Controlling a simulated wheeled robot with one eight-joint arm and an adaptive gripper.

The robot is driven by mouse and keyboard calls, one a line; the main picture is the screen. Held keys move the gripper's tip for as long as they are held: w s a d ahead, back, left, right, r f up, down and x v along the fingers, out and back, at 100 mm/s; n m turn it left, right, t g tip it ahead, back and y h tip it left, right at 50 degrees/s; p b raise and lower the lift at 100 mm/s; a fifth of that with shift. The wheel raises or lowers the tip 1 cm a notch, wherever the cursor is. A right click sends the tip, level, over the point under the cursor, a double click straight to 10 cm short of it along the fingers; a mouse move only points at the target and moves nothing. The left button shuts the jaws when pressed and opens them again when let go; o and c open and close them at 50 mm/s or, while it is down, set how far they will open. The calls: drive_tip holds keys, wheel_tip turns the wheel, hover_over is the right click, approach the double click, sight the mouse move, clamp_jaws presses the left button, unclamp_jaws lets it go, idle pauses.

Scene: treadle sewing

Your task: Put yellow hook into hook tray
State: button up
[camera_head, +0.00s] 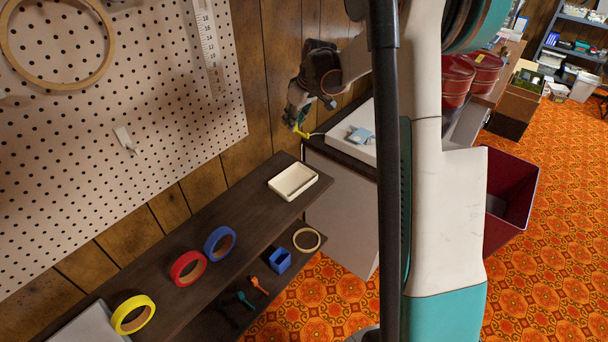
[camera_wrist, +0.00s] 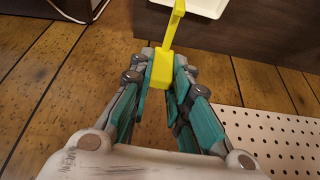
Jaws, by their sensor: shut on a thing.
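The yellow hook (camera_wrist: 162,72) is held between the fingertips of my gripper (camera_wrist: 160,68) in the wrist view, its thin shank pointing away from the fingers. In the head view the hook (camera_head: 302,132) is a small yellow piece below my gripper (camera_head: 298,118), close to the wood-panelled wall. The cream hook tray (camera_head: 293,181) sits on the dark shelf, below the gripper in the head view, and looks empty. A cream tray edge (camera_wrist: 203,6) shows at the top of the wrist view, beyond the hook and apart from it.
The pegboard (camera_head: 120,110) covers the wall at left. A white-topped cabinet (camera_head: 345,140) stands right of the gripper. A lower shelf holds small items.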

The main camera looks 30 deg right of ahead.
wheel_tip(320, 180, down, 19)
drive_tip(key=b, duration=0.5)
drive_tip(key=shift+r, duration=0.1)
drive_tip(key=shift+f+b, duration=0.2)
drive_tip(key=shift+b, duration=0.15)
drive_tip(key=o, duration=0.5)
drive_tip(key=shift+o, duration=0.2)
drive_tip(key=shift+r, duration=0.2)
drive_tip(key=shift+r+p, duration=0.3)
drive_tip(key=p+v, duration=0.3)
drive_tip(key=v, duration=0.8)
drive_tip(key=shift+s, duration=0.25)
drive_tip(key=shift+r, duration=0.15)
